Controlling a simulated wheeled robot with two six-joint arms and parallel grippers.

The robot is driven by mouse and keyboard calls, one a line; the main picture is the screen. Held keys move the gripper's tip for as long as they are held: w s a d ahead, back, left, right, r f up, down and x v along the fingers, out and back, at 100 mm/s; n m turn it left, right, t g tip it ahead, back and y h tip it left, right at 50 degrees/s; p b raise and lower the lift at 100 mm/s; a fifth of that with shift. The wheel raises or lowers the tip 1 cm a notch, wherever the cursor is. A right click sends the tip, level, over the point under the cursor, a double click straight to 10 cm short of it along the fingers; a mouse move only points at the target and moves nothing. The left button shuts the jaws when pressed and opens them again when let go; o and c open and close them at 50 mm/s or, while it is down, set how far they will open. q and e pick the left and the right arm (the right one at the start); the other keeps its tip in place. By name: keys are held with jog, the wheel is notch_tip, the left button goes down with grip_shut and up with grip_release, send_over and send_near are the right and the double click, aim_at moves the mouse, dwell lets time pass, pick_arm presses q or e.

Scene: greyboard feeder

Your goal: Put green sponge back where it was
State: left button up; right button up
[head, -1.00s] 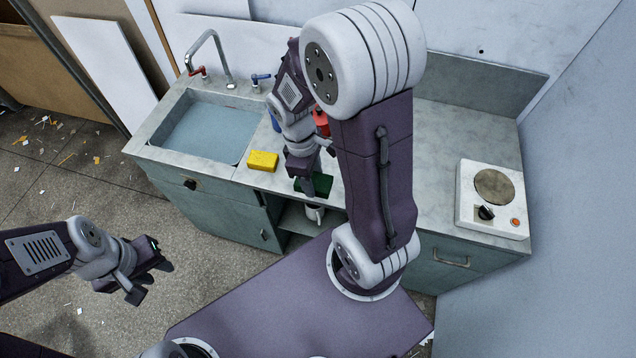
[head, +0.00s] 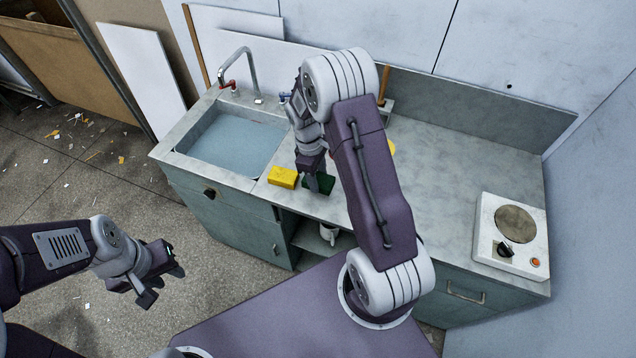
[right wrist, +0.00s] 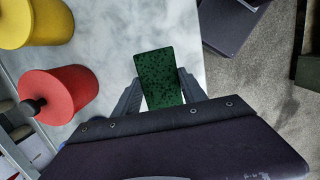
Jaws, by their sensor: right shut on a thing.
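The green sponge (head: 322,184) is at the counter's front edge, just right of the yellow sponge (head: 283,177) in the head view. My right gripper (head: 317,184) is shut on it. In the right wrist view, the green sponge (right wrist: 158,76) sticks out between the fingers of my right gripper (right wrist: 160,98). I cannot tell whether it touches the counter. My left gripper (head: 160,281) is open and empty over the floor, left of the counter.
The sink (head: 232,140) is left of the sponges; the hot plate (head: 512,236) is at the far right. A red container (right wrist: 60,92) and a yellow one (right wrist: 36,22) stand left of the green sponge in the right wrist view. A mug (head: 329,233) is in the open cupboard below.

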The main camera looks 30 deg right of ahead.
notch_tip(320, 180, down, 3)
jog(key=shift+s, duration=0.1)
jog(key=shift+w+f, duration=0.2)
jog(key=shift+f, duration=0.2)
jog(key=shift+s+f, duration=0.15)
jog(key=o, duration=1.2)
jog(key=r, duration=0.4)
jog(key=w+r, duration=0.1)
jog(key=r, duration=0.3)
jog(key=a+r, duration=0.1)
jog(key=r, duration=0.3)
jog(key=shift+w+a+r, duration=0.1)
jog(key=shift+w+r, duration=0.1)
jog(key=s+a+m+t, duration=0.1)
jog(key=s+a+m, duration=0.1)
jog(key=s, duration=0.2)
jog(key=s+a+m+y, duration=0.1)
jog(key=s+a+m, duration=0.1)
jog(key=s, duration=0.3)
jog(key=s+a+m+t, duration=0.1)
jog(key=s+a+m, duration=0.1)
jog(key=s+m, duration=0.2)
jog(key=shift+s+a+r+t, duration=0.1)
jog(key=shift+s+r+t, duration=0.15)
jog(key=shift+s, duration=0.25)
